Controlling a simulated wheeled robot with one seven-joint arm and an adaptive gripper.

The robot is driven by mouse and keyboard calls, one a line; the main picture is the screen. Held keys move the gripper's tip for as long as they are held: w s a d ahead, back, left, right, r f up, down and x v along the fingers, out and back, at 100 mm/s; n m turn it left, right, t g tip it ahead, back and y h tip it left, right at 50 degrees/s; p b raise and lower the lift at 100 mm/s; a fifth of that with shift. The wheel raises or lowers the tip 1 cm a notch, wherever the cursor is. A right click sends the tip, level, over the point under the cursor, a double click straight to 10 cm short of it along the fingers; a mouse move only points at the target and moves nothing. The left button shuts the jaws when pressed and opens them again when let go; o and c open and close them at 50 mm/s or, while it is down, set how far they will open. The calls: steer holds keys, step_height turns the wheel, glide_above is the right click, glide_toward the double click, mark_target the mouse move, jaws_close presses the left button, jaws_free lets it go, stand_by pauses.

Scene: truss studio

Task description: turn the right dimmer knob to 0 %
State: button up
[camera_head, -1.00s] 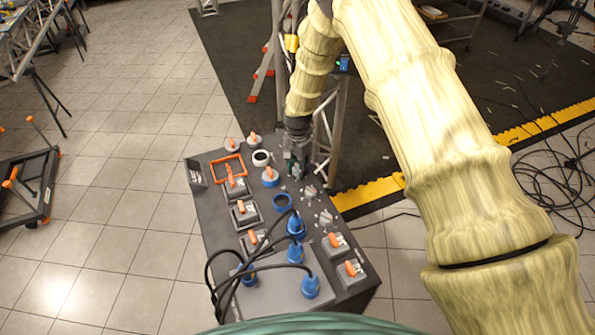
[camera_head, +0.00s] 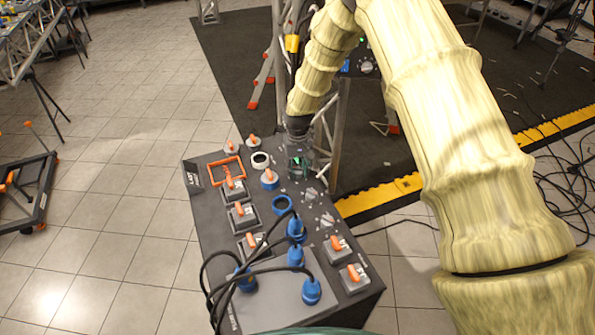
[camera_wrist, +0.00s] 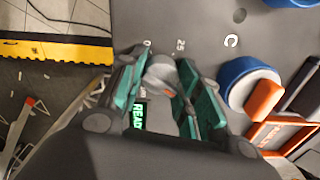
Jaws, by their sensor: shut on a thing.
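A grey dimmer knob (camera_wrist: 163,74) sits between the two green-padded fingers of my gripper (camera_wrist: 160,82) in the wrist view. The gripper is shut on it, and the fingers hide its sides. A small orange mark shows on the knob. The printed marks 0 and 25 stand just beyond it on the dark panel. A lit green display (camera_wrist: 139,116) reading "READ…" is partly hidden by the gripper. In the head view my gripper (camera_head: 298,168) is down at the panel's right edge (camera_head: 355,255), and the held knob is hard to make out.
Two more grey knobs (camera_head: 312,194) lie nearer on the panel. A blue socket with an orange lever (camera_wrist: 250,88) is close to the right finger. Blue plugs with black cables (camera_head: 295,228) fill the near part. A truss post (camera_head: 340,140) stands beside my gripper.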

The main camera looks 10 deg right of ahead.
steer(key=n+b, duration=0.1)
steer(key=n, duration=1)
steer(key=shift+r, duration=0.1)
steer(key=n, duration=1.1)
steer(key=shift+n, duration=0.3)
steer(key=n, duration=0.3)
steer(key=shift+n+p, duration=0.3)
steer(key=shift+p, duration=0.1)
steer(key=shift+w+n, duration=0.1)
steer(key=shift+n, duration=1.9)
steer(key=o, duration=1)
